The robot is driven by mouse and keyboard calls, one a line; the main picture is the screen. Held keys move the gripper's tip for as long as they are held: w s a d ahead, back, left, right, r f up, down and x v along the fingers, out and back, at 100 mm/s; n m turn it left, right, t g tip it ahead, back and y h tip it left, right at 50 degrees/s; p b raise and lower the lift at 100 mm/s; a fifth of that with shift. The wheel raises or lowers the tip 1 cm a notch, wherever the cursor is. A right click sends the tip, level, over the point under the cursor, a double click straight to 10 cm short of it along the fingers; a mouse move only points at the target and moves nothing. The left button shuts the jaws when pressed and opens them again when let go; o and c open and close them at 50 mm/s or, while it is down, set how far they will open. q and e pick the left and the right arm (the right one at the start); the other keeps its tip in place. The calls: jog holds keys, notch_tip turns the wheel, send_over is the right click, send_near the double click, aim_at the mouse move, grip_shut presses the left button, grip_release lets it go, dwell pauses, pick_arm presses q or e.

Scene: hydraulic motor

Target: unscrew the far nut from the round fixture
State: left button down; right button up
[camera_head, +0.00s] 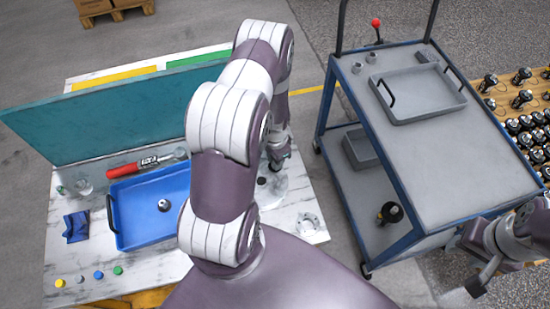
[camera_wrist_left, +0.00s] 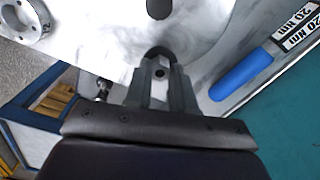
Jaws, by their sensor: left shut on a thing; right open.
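My left gripper (camera_head: 278,158) reaches down over the marble-topped table, at the pale round fixture (camera_head: 277,186), which my arm partly hides. In the left wrist view its fingers (camera_wrist_left: 160,78) are shut on a dark rounded nut (camera_wrist_left: 158,54) at the pale, shiny fixture (camera_wrist_left: 110,35). Whether the nut is still on its thread cannot be told. A dark round spot (camera_wrist_left: 159,8) shows at the top of that view. My right gripper (camera_head: 466,268) is open and empty at the lower right, beside the cart.
A blue tray (camera_head: 130,235) with a small round part stands left of my arm. A teal panel (camera_head: 110,120) rises behind it. A pale ring (camera_head: 308,224) lies right of the fixture. A blue-handled wrench (camera_wrist_left: 240,76) lies close right of the left fingers. A grey cart (camera_head: 440,165) stands right.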

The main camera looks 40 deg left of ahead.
pick_arm(q)
jog(key=n, duration=0.2)
jog(key=shift+n, duration=0.4)
jog(key=n, duration=0.4)
jog(key=shift+n, duration=0.3)
jog(key=c, duration=1.2)
grip_release()
jog(key=shift+r, duration=0.1)
jog(key=m, duration=1)
